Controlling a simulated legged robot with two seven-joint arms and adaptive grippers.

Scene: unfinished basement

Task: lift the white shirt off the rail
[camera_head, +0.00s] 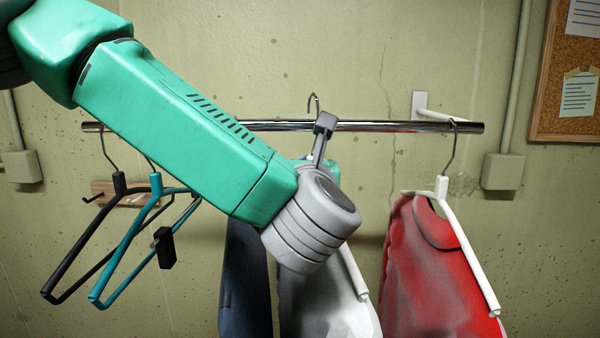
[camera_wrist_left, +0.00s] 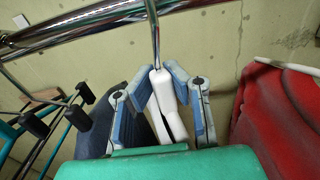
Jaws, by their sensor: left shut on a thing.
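The white shirt (camera_head: 322,305) hangs below my left forearm, between a dark blue garment and a red one. Its white hanger (camera_head: 354,272) is partly hidden by my arm in the head view. The hanger's neck (camera_wrist_left: 163,92) shows in the left wrist view. My left gripper (camera_wrist_left: 160,82) is shut on this neck, with a blue-padded finger on each side. In the head view the gripper (camera_head: 323,126) is at the rail's height. The hook (camera_head: 314,101) shows above the chrome rail (camera_head: 385,127); I cannot tell if it is clear of it. My right gripper is out of view.
The red garment (camera_head: 432,275) hangs to the right on a white hanger. The dark blue garment (camera_head: 247,285) is close on the left. Empty black (camera_head: 82,250) and teal (camera_head: 125,245) hangers hang further left, beside one with a black clip (camera_head: 166,248). A concrete wall stands behind.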

